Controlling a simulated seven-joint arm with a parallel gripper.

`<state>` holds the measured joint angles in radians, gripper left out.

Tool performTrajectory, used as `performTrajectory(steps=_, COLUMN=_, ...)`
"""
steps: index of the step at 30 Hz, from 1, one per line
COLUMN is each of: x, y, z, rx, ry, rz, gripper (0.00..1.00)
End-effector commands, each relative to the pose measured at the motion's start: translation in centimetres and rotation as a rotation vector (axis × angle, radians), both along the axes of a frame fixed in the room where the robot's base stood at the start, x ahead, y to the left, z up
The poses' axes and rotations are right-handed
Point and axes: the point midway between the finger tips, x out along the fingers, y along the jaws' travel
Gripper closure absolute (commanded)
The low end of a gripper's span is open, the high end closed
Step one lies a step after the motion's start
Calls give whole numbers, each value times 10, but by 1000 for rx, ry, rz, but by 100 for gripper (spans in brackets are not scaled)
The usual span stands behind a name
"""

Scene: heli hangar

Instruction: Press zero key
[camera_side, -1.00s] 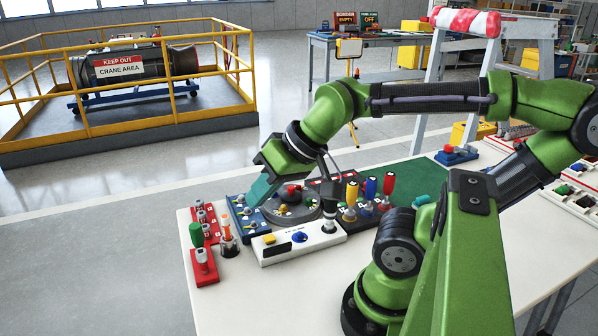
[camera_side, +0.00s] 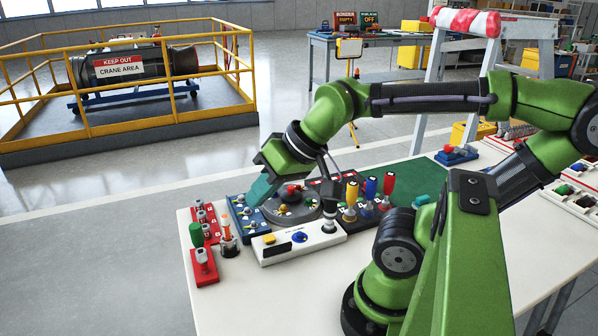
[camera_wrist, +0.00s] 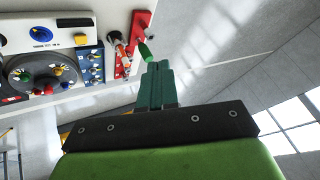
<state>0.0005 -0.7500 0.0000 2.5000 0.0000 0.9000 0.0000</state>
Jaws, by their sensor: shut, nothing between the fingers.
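My gripper (camera_side: 256,198) has teal fingers, shut with nothing between them. In the side view it points down and left and its tips overlap the blue switch panel (camera_side: 236,218); I cannot tell whether they touch it. In the wrist view my gripper (camera_wrist: 158,66) shows its closed fingers, with the panels up and to the left. I cannot make out any key marked zero in either view. The blue panel (camera_wrist: 91,66) carries several small silver switches with labels too small to read.
A round grey dial plate (camera_side: 292,213) with coloured knobs, a white button box (camera_side: 318,238), a red switch with a green handle (camera_side: 196,236) and upright coloured levers (camera_side: 388,184) crowd the white table (camera_side: 280,285). A green mat (camera_side: 410,172) lies behind.

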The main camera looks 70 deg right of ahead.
Motion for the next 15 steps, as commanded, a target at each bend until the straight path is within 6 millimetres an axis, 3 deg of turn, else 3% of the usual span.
performTrajectory(steps=4, x=3, y=-12, z=-7, rx=1, ry=32, rz=-50, gripper=100)
performTrajectory(steps=8, x=13, y=-38, z=-27, rx=44, ry=130, rz=-175, gripper=100)
performTrajectory(steps=15, x=23, y=-89, z=-73, rx=438, ry=427, rz=-735, gripper=100)
